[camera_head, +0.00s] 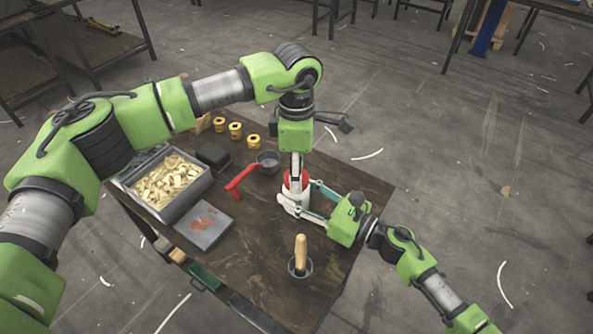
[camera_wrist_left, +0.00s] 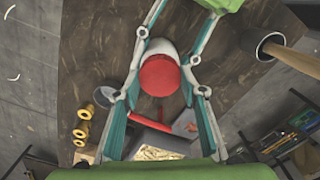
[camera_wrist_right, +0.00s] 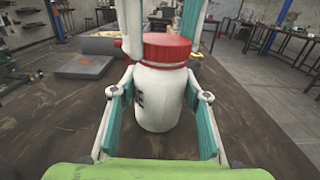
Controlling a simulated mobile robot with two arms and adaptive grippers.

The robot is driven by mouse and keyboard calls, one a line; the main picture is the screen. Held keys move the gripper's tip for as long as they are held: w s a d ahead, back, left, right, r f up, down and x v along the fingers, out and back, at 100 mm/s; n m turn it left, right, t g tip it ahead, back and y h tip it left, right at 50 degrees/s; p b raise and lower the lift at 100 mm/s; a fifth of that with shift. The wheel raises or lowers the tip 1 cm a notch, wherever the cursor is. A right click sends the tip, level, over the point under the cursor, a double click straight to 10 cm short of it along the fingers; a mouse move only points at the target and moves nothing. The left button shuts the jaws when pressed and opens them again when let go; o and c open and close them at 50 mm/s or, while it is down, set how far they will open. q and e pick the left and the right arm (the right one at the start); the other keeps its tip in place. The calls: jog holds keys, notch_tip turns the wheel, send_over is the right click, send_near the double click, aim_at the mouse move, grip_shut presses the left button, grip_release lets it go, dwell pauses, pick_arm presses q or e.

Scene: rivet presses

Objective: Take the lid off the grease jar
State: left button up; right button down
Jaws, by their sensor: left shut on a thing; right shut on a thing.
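The grease jar (camera_wrist_right: 158,100) is a white jar standing upright on the dark wooden table, with a red lid (camera_wrist_right: 167,48) on top of it. My right gripper (camera_head: 291,201) comes from the right and is shut on the jar's white body, one finger on each side. My left gripper (camera_head: 297,181) points down from above and is shut on the lid. The red lid also shows between its fingers in the left wrist view (camera_wrist_left: 159,76). In the head view my grippers hide much of the jar and lid.
A cup with a wooden-handled tool (camera_head: 300,250) stands at the front. Left are a grey bin of brass pieces (camera_head: 166,212), a grey slab (camera_head: 204,226), a red-handled thing (camera_head: 242,182), a dark cup (camera_head: 268,160) and yellow spools (camera_head: 235,130). The table's right side (camera_head: 370,190) is mostly clear.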

pick_arm(q)
jog(key=n, duration=0.3)
jog(key=shift+n, duration=0.3)
jog(key=n, duration=2.6)
jog(key=shift+r, duration=0.1)
jog(key=shift+r, duration=0.2)
jog(key=shift+r, duration=0.85)
